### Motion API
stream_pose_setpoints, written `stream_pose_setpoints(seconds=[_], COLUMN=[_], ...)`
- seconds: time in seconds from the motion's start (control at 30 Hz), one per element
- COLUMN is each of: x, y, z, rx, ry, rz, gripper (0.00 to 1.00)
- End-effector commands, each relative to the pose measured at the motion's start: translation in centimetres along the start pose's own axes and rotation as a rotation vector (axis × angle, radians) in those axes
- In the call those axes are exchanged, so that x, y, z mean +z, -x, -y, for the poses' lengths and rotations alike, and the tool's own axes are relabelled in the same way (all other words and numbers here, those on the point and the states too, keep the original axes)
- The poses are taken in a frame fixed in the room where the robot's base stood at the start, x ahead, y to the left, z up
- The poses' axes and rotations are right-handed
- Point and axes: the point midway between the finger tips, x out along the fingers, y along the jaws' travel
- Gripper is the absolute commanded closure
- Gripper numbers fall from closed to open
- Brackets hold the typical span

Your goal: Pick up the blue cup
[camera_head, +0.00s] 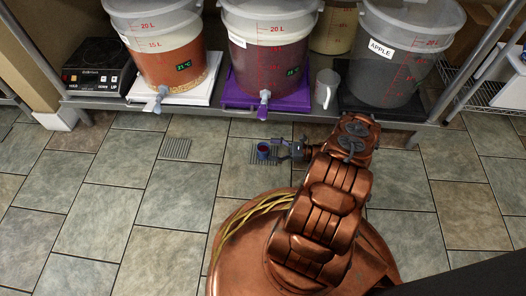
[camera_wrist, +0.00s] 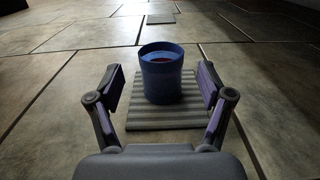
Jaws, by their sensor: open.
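The blue cup (camera_head: 263,150) stands upright on a grey ribbed floor grate (camera_head: 262,160), with something dark red inside it. In the wrist view the blue cup (camera_wrist: 161,75) is just ahead of my gripper, centred between the fingers, standing on the ribbed grate (camera_wrist: 137,118). My gripper (camera_wrist: 160,85) is open and empty, one finger on each side of the cup with a gap on both sides. In the head view my gripper (camera_head: 285,150) reaches low over the floor from the right, its fingers at the cup's right side.
Another grate (camera_head: 175,149) lies to the left. The tiled floor is otherwise clear.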

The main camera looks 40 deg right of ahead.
Motion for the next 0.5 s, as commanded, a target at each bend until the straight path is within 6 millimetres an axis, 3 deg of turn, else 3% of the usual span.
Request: stream_pose_setpoints(seconds=[0.3,0.5], x=[0.2,0.3], y=[-3.1,-4.2], z=[0.2,0.2], rx=[0.0,-0.001], ry=[0.002,0.001], rz=[-0.001,0.001], gripper=[0.21,0.21])
